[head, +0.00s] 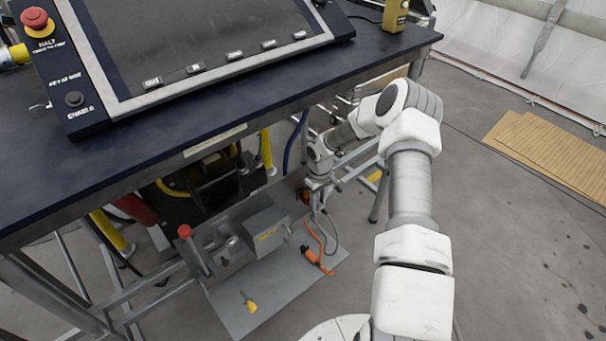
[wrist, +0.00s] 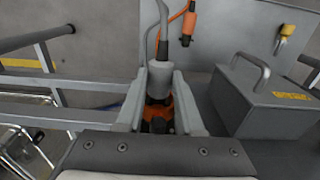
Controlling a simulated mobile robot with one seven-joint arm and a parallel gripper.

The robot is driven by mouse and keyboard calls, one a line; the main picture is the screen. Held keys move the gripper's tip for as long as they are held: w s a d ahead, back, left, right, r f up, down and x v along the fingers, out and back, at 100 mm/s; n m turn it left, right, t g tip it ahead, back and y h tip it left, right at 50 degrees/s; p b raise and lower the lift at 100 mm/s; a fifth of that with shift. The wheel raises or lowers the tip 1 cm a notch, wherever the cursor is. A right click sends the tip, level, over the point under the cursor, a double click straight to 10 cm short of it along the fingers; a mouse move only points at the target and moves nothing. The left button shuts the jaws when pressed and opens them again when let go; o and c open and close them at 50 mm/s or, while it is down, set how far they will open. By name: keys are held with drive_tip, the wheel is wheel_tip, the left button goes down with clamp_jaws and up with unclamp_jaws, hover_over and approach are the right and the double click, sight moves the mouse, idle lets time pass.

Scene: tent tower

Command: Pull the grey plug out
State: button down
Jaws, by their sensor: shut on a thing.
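The grey plug (wrist: 161,78) stands between the two fingers of my gripper (wrist: 160,92) in the wrist view, with a grey cable rising from its end. My gripper is shut on it. An orange socket (wrist: 157,112) shows just beyond the plug between the fingers. I cannot tell whether the plug is still seated in it. In the head view my gripper (head: 318,184) is below the table edge, above the grey lower shelf. My own arm and fingers largely hide the plug there.
An orange connector (head: 316,260) with an orange cable lies on the grey lower shelf (head: 285,283). A grey handled box (head: 267,232) stands beside it, also in the wrist view (wrist: 265,95). A yellow-tipped item (head: 249,303) lies near the shelf front. Metal frame bars run close to my gripper.

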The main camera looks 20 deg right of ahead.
sight(326, 212)
idle(0.4)
drive_tip(key=shift+s+d+p, duration=0.25)
drive_tip(key=shift+s+d, duration=0.1)
drive_tip(key=shift+s, duration=0.5)
drive_tip(key=shift+s+d+p, duration=0.25)
drive_tip(key=shift+s+d, duration=0.1)
drive_tip(key=shift+s, duration=0.5)
drive_tip(key=shift+s, duration=0.1)
